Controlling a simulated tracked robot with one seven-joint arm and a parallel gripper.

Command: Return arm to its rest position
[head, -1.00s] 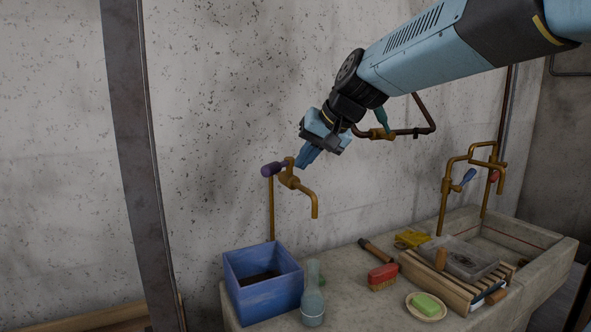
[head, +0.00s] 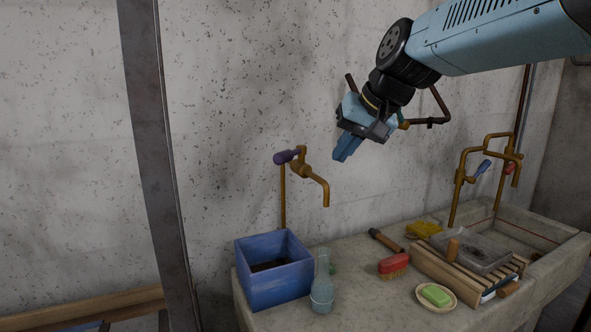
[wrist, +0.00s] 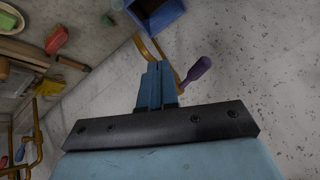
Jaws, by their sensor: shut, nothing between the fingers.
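My gripper (head: 345,150) is at the end of my light-blue arm, raised in front of the concrete wall, above and to the right of the brass tap (head: 316,179) with the purple handle (head: 287,157). Its blue fingers are together and hold nothing, pointing down and left. In the wrist view my gripper (wrist: 157,66) also shows its fingers closed side by side. The purple handle (wrist: 197,72) appears just right of the fingertips there. The gripper appears apart from the tap in the head view.
Below are a blue box (head: 273,284), a glass bottle (head: 322,290), a red brush (head: 393,265), green soap (head: 436,295) and a wooden rack (head: 447,273) by the stone sink (head: 545,255). More taps (head: 463,170) stand at the right. A metal post (head: 152,150) stands left.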

